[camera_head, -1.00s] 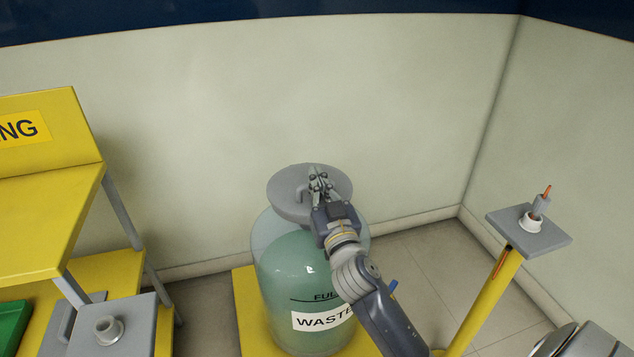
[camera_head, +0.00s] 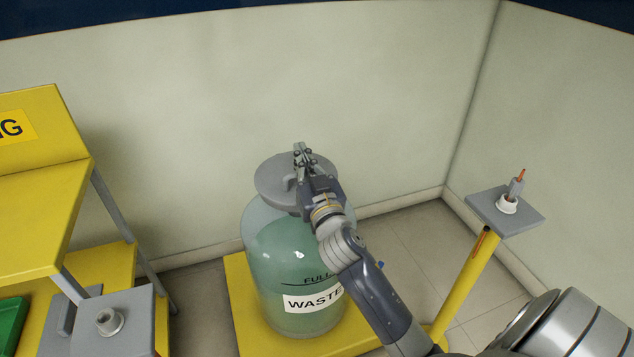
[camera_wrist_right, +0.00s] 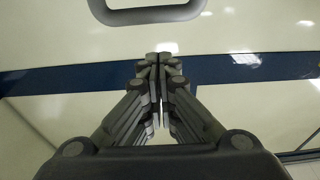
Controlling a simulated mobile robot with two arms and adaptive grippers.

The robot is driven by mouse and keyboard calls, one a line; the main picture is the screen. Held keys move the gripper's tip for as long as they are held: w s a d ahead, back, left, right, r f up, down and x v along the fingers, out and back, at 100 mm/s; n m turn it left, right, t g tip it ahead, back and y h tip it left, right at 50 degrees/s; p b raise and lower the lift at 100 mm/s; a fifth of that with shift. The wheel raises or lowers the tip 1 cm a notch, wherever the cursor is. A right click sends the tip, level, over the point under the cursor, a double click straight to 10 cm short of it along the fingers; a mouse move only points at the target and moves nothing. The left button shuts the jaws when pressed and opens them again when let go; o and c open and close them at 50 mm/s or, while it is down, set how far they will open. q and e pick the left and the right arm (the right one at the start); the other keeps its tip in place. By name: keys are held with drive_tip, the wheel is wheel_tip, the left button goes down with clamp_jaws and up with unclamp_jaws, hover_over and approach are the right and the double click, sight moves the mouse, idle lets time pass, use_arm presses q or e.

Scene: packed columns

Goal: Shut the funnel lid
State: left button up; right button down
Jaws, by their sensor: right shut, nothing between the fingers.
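The grey round funnel lid (camera_head: 270,178) lies about level on top of the large waste bottle (camera_head: 268,240), over the funnel. Its grey handle (camera_head: 289,183) stands beside my right gripper and is partly hidden by it. The handle also shows at the top edge of the wrist view (camera_wrist_right: 150,14). My right gripper (camera_head: 300,148) is above the lid, with its fingertips near the far rim. In the wrist view its fingers (camera_wrist_right: 160,62) are together with nothing between them. Whether the gripper touches the lid is unclear. My left gripper is out of view.
The bottle stands on a yellow base (camera_head: 238,300). A yellow bench (camera_head: 40,215) is at the left, with a grey plate and fitting (camera_head: 109,321) below it. A yellow post with a grey plate (camera_head: 520,216) stands at the right. The wall is close behind the bottle.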

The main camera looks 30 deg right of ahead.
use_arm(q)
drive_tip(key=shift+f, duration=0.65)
use_arm(e)
drive_tip(key=r+v, duration=0.1)
drive_tip(key=v, duration=0.8)
drive_tip(key=shift+s, duration=0.45)
